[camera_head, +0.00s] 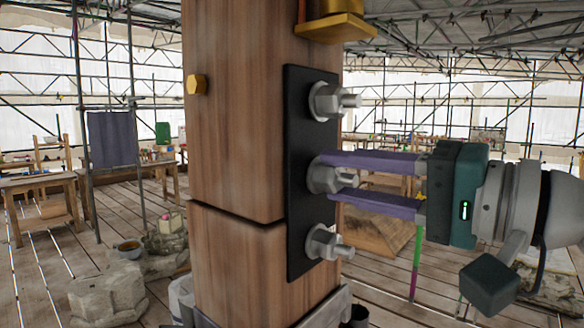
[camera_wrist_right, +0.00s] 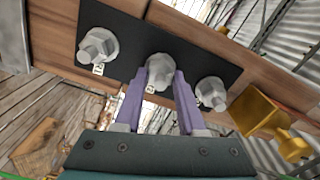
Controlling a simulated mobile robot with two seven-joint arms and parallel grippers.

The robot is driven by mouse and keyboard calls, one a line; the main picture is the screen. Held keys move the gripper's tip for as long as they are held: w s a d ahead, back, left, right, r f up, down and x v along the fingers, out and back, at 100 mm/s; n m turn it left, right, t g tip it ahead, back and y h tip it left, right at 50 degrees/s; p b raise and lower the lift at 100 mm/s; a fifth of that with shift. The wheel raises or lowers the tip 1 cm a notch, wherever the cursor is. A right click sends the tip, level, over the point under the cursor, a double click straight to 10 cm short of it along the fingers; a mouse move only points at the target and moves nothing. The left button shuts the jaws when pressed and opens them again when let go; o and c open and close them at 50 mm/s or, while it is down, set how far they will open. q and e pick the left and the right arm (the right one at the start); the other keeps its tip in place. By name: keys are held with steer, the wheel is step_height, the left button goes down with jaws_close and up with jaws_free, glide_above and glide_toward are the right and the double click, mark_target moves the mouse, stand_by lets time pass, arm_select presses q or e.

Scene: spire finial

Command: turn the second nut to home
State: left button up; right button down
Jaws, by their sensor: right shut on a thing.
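A black plate (camera_head: 298,170) is fixed upright on the side of a wooden post, with a column of three grey hex nuts on bolt ends. The middle nut (camera_head: 317,172) sits between the purple fingers of my right gripper (camera_head: 330,179), which is shut on it from the right. In the right wrist view the middle nut (camera_wrist_right: 159,70) shows between the fingertips, partly covered by them. The top nut (camera_head: 322,101) and bottom nut (camera_head: 322,243) are free of the gripper. My left gripper is not in view.
The wooden post (camera_head: 238,110) has a seam below its middle and a brass bolt head (camera_head: 197,84). A brass bracket (camera_head: 335,25) juts out above the plate, and it also shows in the right wrist view (camera_wrist_right: 258,112). Workbenches and scaffolding stand well behind.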

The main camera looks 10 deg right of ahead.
steer(key=m+p, duration=0.1)
steer(key=m, duration=0.4)
steer(key=shift+p, duration=0.3)
steer(key=shift+f+m+p, duration=0.1)
steer(key=shift+m+p, duration=0.3)
steer(key=shift+m, duration=1.3)
steer(key=c, duration=0.5)
jaws_free()
steer(key=shift+f, duration=0.1)
